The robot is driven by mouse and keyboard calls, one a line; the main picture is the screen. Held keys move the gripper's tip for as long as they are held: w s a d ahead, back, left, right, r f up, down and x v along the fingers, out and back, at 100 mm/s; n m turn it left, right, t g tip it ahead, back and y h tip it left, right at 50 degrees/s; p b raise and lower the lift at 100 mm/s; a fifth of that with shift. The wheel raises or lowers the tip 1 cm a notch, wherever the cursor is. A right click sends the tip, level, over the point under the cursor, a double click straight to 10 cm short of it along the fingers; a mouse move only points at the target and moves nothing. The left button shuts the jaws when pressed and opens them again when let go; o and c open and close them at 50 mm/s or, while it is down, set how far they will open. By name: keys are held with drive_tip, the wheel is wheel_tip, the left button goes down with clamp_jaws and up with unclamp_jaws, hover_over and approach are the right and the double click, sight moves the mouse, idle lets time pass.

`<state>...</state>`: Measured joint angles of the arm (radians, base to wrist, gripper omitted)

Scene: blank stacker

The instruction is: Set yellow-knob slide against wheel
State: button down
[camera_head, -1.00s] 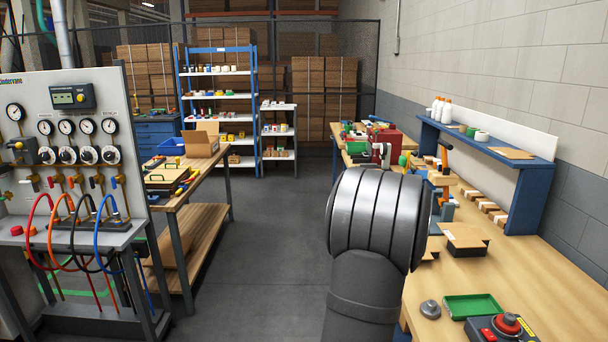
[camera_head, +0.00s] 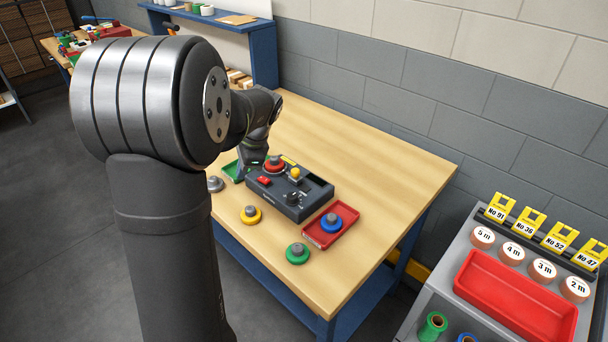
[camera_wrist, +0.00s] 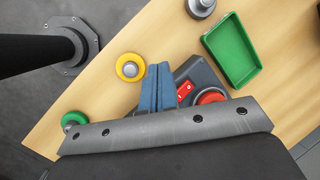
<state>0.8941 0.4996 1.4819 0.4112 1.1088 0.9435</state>
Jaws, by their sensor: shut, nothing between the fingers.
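A dark grey control box (camera_head: 310,206) sits on the wooden bench. A red disc with a grey top (camera_head: 274,162) and a red switch (camera_head: 264,181) are at the box's left. My gripper (camera_wrist: 158,66) shows blue fingers together, empty, over the box in the wrist view. They hide part of the box, and the yellow knob is not visible there.
Yellow (camera_head: 251,215), green (camera_head: 297,253) and grey (camera_head: 215,184) round pieces lie near the bench's front edge. A blue piece (camera_head: 331,223) sits in a red tray (camera_head: 345,211). A green tray (camera_wrist: 232,52) is beside the box. The bench's back right is clear.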

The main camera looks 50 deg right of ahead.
sight(296, 172)
drive_tip(key=s+d+m+t, duration=0.1)
drive_tip(key=s+d+m, duration=0.1)
drive_tip(key=s, duration=0.1)
drive_tip(key=s+d+m, duration=0.2)
drive_tip(key=s, duration=0.1)
drive_tip(key=s+d+r+m+t, duration=0.1)
drive_tip(key=s+d+m, duration=0.1)
drive_tip(key=s+m, duration=0.1)
drive_tip(key=shift+s+d+t+h, duration=0.15)
drive_tip(key=shift+s+t+h, duration=0.15)
drive_tip(key=s+d+r+m+t+h, duration=0.1)
drive_tip(key=s+d+m, duration=0.1)
drive_tip(key=s+m, duration=0.3)
drive_tip(key=s+d+r+m+t+h, duration=0.1)
drive_tip(key=s+d+m+h, duration=0.15)
drive_tip(key=s, duration=0.35)
drive_tip(key=shift+y, duration=0.45)
drive_tip(key=x, duration=1)
drive_tip(key=shift+w+d, duration=0.1)
drive_tip(key=shift+d, duration=0.05)
drive_tip(key=w, duration=0.2)
drive_tip(key=shift+w+d+r, duration=0.1)
drive_tip(key=shift+w+d, duration=0.1)
drive_tip(key=shift+w, duration=0.05)
drive_tip(key=shift+w+d, duration=0.15)
drive_tip(key=shift+w, duration=0.5)
drive_tip(key=shift+w, duration=0.1)
drive_tip(key=shift+w, duration=1.05)
drive_tip(key=shift+r, duration=0.1)
